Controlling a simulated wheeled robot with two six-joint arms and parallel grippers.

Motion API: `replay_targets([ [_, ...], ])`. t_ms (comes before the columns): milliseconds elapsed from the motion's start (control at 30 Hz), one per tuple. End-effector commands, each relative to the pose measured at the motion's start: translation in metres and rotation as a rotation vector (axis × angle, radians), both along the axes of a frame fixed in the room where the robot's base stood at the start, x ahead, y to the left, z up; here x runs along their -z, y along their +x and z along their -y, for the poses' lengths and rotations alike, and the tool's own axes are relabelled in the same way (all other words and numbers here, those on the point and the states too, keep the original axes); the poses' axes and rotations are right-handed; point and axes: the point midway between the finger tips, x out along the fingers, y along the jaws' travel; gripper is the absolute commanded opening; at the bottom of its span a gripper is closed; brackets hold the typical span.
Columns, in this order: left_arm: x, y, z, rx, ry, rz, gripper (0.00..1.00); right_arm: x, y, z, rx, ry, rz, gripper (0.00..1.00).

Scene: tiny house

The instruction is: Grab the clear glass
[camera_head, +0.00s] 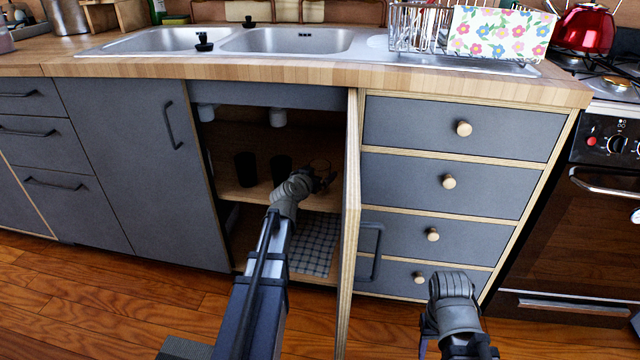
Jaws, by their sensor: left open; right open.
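My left gripper (325,178) reaches into the open cabinet under the sink, at the right end of the middle shelf (238,192). It is open. A small round, pale brownish shape (320,164) shows right at its fingers; it may be the rim of the clear glass, but it is too dim and small to be sure. Two dark cups (245,168) stand on the same shelf to the left of the gripper. My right gripper (440,322) is low in front of the drawers, outside the cabinet, open and with nothing seen in it.
The open cabinet door (349,230) stands out edge-on just right of my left arm. A checked cloth (314,246) lies on the cabinet's lower level. A drawer stack (440,190) and an oven (585,220) are at right. Wooden floor (110,300) is clear at left.

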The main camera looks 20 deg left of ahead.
Motion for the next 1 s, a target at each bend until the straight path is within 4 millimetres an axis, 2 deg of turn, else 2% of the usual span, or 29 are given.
replay_targets([
  [33,0.0044,0.0106,-0.0014,0.001,0.000,0.000,1.00,0.0044,0.0001,0.0000,0.000,0.000,0.000,0.50],
  [100,0.0053,0.0154,-0.0016,0.000,0.000,0.000,1.00,0.0054,0.0001,0.0000,0.000,0.000,0.000,0.50],
  [333,0.0044,0.0146,-0.0011,0.000,-0.001,0.000,0.99,0.0044,0.0001,0.0000,0.000,0.000,0.000,0.50],
  [1000,0.0045,0.0144,-0.0011,0.000,0.000,0.000,0.23,0.0044,0.0001,0.0000,0.000,0.000,0.000,0.50],
])
